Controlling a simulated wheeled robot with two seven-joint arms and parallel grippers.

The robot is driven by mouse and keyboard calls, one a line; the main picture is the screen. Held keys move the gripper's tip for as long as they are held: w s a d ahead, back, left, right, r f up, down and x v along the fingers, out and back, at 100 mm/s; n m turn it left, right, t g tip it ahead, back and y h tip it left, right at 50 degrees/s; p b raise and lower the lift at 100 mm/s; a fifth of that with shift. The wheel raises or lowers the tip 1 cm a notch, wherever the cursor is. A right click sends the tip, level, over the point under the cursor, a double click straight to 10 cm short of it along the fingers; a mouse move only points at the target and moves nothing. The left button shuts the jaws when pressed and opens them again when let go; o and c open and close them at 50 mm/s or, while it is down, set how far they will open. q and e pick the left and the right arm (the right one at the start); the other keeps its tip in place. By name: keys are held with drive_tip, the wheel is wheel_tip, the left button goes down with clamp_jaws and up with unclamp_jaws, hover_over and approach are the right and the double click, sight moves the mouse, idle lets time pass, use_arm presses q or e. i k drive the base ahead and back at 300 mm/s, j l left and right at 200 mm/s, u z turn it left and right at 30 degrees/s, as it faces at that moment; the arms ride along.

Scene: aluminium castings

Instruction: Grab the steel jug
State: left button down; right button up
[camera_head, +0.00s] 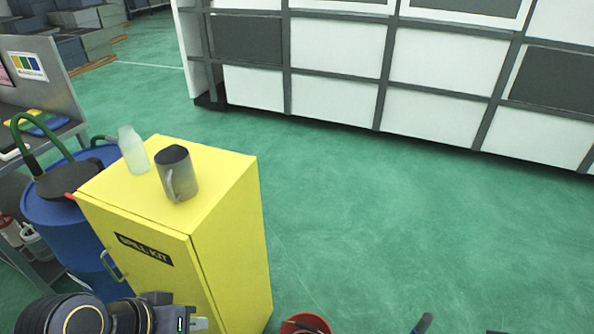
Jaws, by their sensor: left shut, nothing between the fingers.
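The steel jug (181,181) stands upright on top of the yellow spill kit cabinet (218,165), with its handle towards me. A pale translucent bottle (132,150) stands just behind it to the left. My left gripper (203,324) is at the bottom edge of the view, in front of the cabinet's lower part, well below the jug and apart from it. It is shut and empty. My right gripper does not show clearly; only small dark parts appear at the bottom right edge.
A blue drum (65,225) with a green hose stands left of the cabinet, beside a grey shelf unit (58,85). A red container (305,323) is at the bottom edge. A white panelled wall (338,47) is at the back. Green floor (400,215) lies open to the right.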

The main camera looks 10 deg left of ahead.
sight(176, 180)
drive_tip(key=i+j+u, duration=0.15)
drive_tip(key=j, duration=0.25)
drive_tip(key=j+u, duration=0.2)
drive_tip(key=j, duration=0.2)
drive_tip(key=i+j+u, duration=0.15)
drive_tip(key=j, duration=0.25)
drive_tip(key=i+j+u, duration=0.2)
drive_tip(key=j, duration=0.15)
